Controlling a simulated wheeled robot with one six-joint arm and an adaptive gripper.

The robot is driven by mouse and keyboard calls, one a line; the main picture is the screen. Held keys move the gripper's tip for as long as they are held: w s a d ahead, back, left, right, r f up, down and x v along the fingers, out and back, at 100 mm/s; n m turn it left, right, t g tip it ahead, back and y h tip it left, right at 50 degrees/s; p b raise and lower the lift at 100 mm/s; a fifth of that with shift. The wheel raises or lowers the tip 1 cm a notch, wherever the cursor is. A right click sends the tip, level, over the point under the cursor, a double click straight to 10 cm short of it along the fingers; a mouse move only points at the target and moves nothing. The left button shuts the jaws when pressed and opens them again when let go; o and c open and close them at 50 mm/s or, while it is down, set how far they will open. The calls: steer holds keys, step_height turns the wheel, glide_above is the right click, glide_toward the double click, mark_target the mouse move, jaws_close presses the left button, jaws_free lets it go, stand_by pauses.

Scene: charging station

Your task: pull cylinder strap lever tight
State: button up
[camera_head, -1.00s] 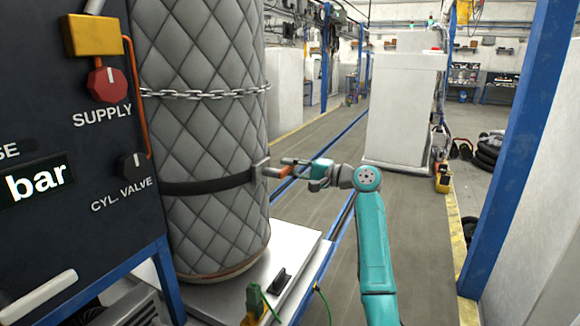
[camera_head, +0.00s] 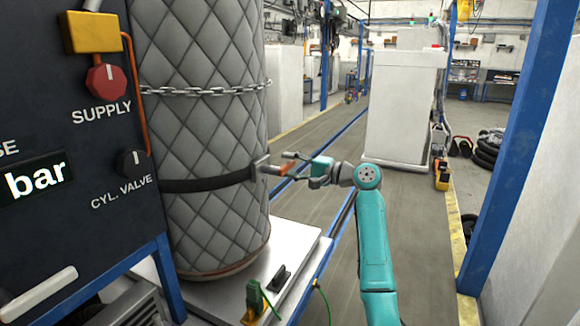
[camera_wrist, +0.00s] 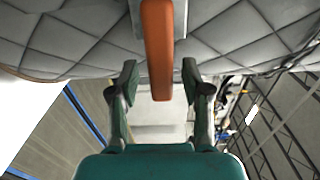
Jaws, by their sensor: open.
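The cylinder (camera_head: 205,125) stands upright in a grey quilted jacket at the left of the head view. A black strap (camera_head: 208,183) runs around it at lower middle height. The strap's orange lever (camera_head: 280,169) sticks out from a metal buckle (camera_head: 260,166) on the cylinder's right side. In the wrist view the orange lever (camera_wrist: 157,50) points down from the top, and its free end lies between the two finger lines. My gripper (camera_head: 290,167) is open at the lever's end. Its fingers (camera_wrist: 160,80) stand on either side of the lever with gaps showing.
A chain (camera_head: 205,91) circles the cylinder above the strap. A dark valve panel (camera_head: 70,140) stands close on the left. The cylinder rests on a pale platform (camera_head: 300,240) with a green clamp (camera_head: 255,298).

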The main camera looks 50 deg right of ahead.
steer(key=v, duration=1.2)
stand_by(0.3)
